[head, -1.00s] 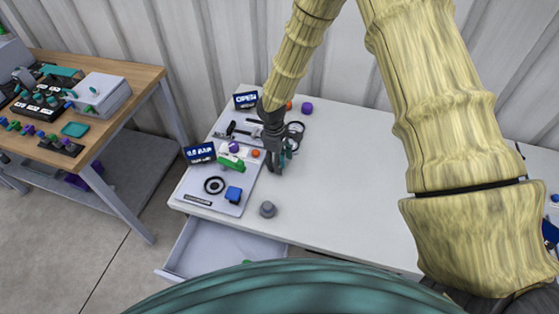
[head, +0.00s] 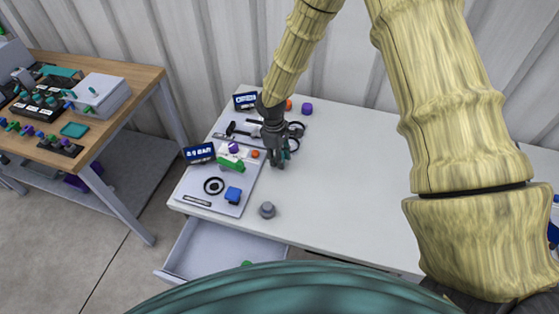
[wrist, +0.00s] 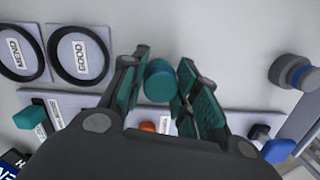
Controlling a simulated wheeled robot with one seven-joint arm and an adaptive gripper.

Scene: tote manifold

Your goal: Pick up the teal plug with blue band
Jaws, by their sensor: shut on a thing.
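The teal plug (wrist: 158,82) is between the two fingertips of my gripper (wrist: 160,80) in the wrist view. Its rounded teal end faces the camera; no blue band shows from here. The fingers have teal inner pads and are closed on the plug. In the head view my gripper (head: 277,162) is over the white table, just right of the grey panel, and the plug is mostly hidden by the fingers.
A grey plug (head: 267,210) with a blue band stands nearby on the white table (head: 350,190). Two black rings labelled MEND and GOOD (wrist: 80,55) lie close. An open drawer (head: 215,250) is below.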

